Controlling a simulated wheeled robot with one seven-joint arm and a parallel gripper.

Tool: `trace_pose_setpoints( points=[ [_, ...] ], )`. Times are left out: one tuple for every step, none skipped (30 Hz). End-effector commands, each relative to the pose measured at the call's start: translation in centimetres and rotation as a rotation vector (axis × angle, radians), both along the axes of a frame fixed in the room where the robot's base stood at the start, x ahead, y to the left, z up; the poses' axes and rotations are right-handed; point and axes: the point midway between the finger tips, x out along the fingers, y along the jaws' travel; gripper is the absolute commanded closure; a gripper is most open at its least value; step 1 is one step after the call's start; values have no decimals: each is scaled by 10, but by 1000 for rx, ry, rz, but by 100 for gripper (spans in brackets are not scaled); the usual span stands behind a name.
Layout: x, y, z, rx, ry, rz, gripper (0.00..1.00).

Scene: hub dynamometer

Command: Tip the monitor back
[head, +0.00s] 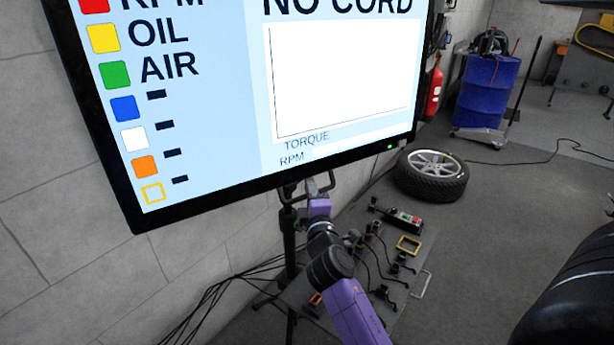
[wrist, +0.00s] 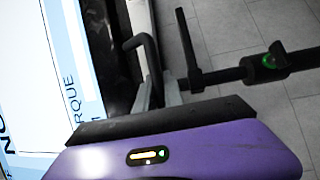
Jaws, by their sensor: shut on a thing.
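The monitor (head: 240,100) is a large black-framed screen that fills the upper left of the head view, cut off at the top. Its screen shows coloured squares, "OIL", "AIR", "NO CORD" and an empty graph. It sits on a dark stand (head: 290,240). A bar handle (head: 328,180) is below its lower edge. My gripper (head: 318,192) is at this handle, under the monitor. In the wrist view, the grey fingers (wrist: 160,93) are shut on the dark handle (wrist: 147,55), beside the screen edge. The exact finger contact is partly hidden.
Cables and small connectors lie on a low panel (head: 350,245) below my arm. A tyre with a rim (head: 434,172) lies on the floor to the right, with a blue drum (head: 486,90) behind. A grey block wall (head: 60,240) stands behind the monitor.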

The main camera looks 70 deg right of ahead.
Motion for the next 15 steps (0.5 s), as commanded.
trace_pose_setpoints(
  points=[
    [-1, 4, 15, -1, 3, 6, 100],
    [-3, 5, 15, 3, 10, 6, 100],
    [-5, 7, 15, 9, 17, 6, 100],
    [-7, 8, 15, 13, 23, 6, 100],
    [-8, 9, 15, 17, 28, 6, 100],
    [-10, 10, 15, 21, 34, 6, 100],
    [-12, 11, 15, 24, 38, 5, 100],
    [-13, 12, 14, 27, 42, 5, 100],
    [-14, 12, 14, 29, 46, 5, 100],
    [-15, 13, 14, 30, 48, 5, 100],
    [-15, 13, 13, 31, 50, 5, 100],
    [-16, 13, 13, 32, 51, 5, 100],
    [-16, 14, 12, 32, 51, 5, 100],
    [-16, 14, 12, 32, 52, 5, 100],
    [-16, 14, 12, 32, 52, 5, 100]
  ],
)
